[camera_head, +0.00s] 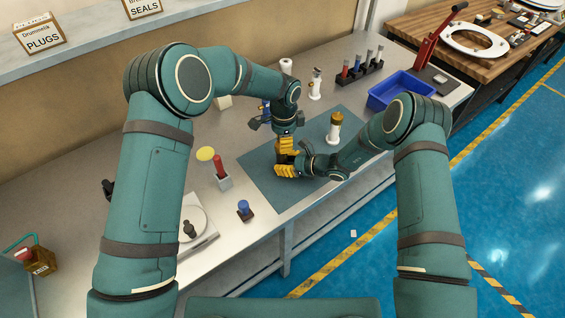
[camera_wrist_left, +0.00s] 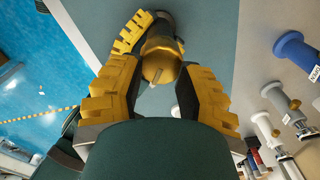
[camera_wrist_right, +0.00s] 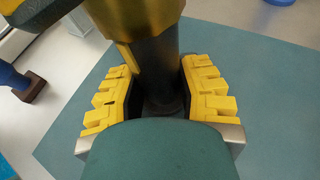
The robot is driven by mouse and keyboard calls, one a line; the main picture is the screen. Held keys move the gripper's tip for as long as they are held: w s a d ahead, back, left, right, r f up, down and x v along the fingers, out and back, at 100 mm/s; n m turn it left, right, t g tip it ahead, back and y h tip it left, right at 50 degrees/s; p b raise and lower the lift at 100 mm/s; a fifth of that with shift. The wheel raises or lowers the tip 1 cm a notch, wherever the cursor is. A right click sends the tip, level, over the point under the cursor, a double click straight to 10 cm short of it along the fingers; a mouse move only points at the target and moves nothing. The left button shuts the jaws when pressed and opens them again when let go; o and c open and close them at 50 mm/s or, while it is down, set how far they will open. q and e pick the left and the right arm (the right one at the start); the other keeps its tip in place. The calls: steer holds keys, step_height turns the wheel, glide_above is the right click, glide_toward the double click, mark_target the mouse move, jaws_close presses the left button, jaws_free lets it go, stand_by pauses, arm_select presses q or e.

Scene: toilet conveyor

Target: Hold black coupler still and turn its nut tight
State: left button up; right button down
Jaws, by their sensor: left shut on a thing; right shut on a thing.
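The black coupler (camera_wrist_right: 158,72) stands upright on the teal mat, and its lower body shows between my right fingers. Its brass nut (camera_wrist_left: 160,66) is at the top and looks round from above. My left gripper (camera_head: 287,145) comes down from above and is shut on the nut; it also shows in the left wrist view (camera_wrist_left: 155,88). My right gripper (camera_head: 285,168) reaches in from the side, lower down, and is shut on the black body; it also shows in the right wrist view (camera_wrist_right: 158,105). The grippers hide most of the coupler in the head view.
A white fitting with a brass top (camera_head: 334,130) stands on the mat (camera_head: 258,172), right of my grippers. A blue bin (camera_head: 400,90) and a rack of tools (camera_head: 360,70) are farther back. A scale (camera_head: 200,225) and a blue-topped piece (camera_head: 244,210) stand front left.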

arm_select(q)
steer(key=o, duration=1.2)
steer(key=shift+a+f, duration=0.2)
steer(key=shift+f, duration=0.05)
steer(key=shift+c, duration=0.2)
steer(key=shift+o, duration=0.3)
steer(key=shift+d, duration=0.1)
steer(key=shift+r, duration=0.1)
